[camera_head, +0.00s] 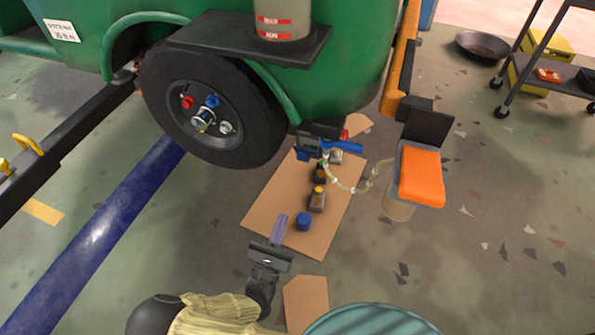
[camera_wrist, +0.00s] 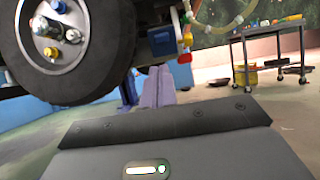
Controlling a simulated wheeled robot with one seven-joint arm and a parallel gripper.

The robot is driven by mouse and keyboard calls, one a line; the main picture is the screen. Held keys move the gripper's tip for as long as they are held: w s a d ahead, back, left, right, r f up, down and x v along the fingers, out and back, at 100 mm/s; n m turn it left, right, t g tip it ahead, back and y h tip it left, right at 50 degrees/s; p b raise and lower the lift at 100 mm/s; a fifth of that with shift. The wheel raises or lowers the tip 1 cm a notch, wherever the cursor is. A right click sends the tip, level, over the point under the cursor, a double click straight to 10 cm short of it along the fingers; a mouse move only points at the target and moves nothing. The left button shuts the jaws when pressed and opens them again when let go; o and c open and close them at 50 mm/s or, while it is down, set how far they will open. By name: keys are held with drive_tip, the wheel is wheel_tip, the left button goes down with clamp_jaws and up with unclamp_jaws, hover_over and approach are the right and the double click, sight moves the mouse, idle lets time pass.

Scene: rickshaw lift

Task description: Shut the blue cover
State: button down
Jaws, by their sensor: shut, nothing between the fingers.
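A dark box (camera_head: 309,144) with blue parts is under the green rickshaw body, right of the wheel. A blue flap (camera_head: 346,146) sticks out to its right and looks like the cover, standing open; I cannot tell its hinge. In the wrist view a dark-blue box (camera_wrist: 163,41) hangs right of the wheel, with yellow and red fittings beside it. My gripper (camera_head: 280,219) is shut and empty, below and in front of the box, apart from it. Its lavender fingers (camera_wrist: 158,82) are together in the wrist view.
The black wheel (camera_head: 212,110) is left of the box. Cardboard (camera_head: 270,205) below carries bottles and a blue cap (camera_head: 303,221). A pale hose (camera_head: 345,187) loops right toward an orange-topped stool (camera_head: 421,178). A teal round top (camera_head: 370,320) is in front. A cart (camera_head: 545,50) stands far right.

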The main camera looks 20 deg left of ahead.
sight(301, 160)
drive_tip(key=b+x, duration=0.4)
drive_tip(key=x, duration=1)
drive_tip(key=shift+d+b, duration=0.15)
drive_tip(key=shift+b, duration=0.2)
drive_tip(key=shift+r+p, duration=0.15)
drive_tip(key=shift+p, duration=0.3)
drive_tip(key=shift+g+p, duration=0.3)
drive_tip(key=shift+p, duration=0.3)
drive_tip(key=shift+w+r+p, duration=0.1)
drive_tip(key=shift+r+p, duration=0.2)
drive_tip(key=shift+p, duration=0.6)
